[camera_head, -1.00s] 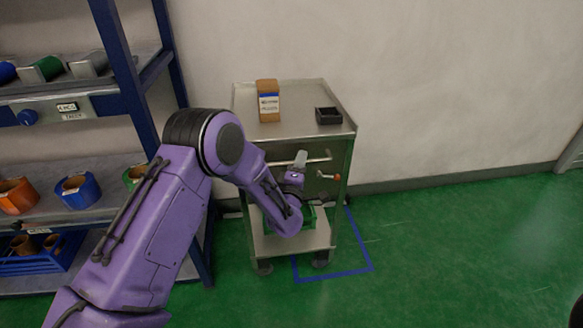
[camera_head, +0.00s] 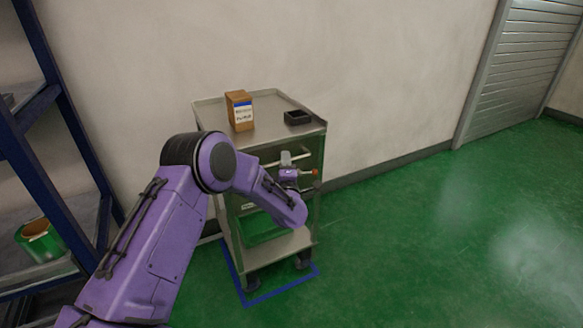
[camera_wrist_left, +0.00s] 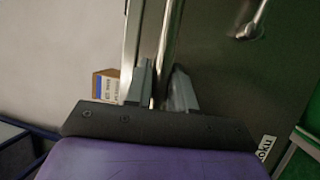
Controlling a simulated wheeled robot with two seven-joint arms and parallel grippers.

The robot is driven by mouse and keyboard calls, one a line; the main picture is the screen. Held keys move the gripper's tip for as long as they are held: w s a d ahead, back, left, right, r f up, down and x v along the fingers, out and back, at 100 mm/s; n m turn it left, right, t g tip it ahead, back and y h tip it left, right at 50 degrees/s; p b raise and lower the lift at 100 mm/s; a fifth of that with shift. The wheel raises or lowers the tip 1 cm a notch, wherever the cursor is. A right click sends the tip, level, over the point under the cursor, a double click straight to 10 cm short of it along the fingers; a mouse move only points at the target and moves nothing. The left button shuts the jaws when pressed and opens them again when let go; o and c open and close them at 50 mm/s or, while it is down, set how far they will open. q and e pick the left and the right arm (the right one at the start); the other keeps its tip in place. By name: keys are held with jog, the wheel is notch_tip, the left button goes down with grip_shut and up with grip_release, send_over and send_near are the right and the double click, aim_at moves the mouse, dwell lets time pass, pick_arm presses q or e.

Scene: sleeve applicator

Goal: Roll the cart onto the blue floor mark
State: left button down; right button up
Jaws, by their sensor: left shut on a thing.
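The metal cart (camera_head: 268,106) stands by the wall in the head view, upright on dark casters. The blue floor mark (camera_head: 282,288) is an outline; its left and front lines show around the cart's base. The near casters appear inside these lines, and the rest of the mark is hidden behind the cart. My left gripper (camera_head: 287,159) is shut on the cart's handle bar (camera_head: 301,156). In the left wrist view, its fingers (camera_wrist_left: 160,90) sit on either side of the bar (camera_wrist_left: 169,45). My right gripper is not in view.
A brown box (camera_head: 239,112) and a small black tray (camera_head: 297,117) sit on the cart top. A green bin (camera_head: 258,226) is on its lower shelf. A blue-framed rack (camera_head: 48,150) stands at left. Green floor (camera_head: 430,240) is clear at right, towards a grey shutter (camera_head: 520,65).

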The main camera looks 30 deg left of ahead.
pick_arm(q)
jog(key=shift+w+d, duration=0.15)
jog(key=c, duration=1.4)
grip_release()
jog(key=shift+r, duration=0.1)
jog(key=o, duration=0.3)
jog(key=shift+w, duration=0.1)
jog(key=shift+o, duration=0.2)
jog(key=shift+w+d, duration=0.1)
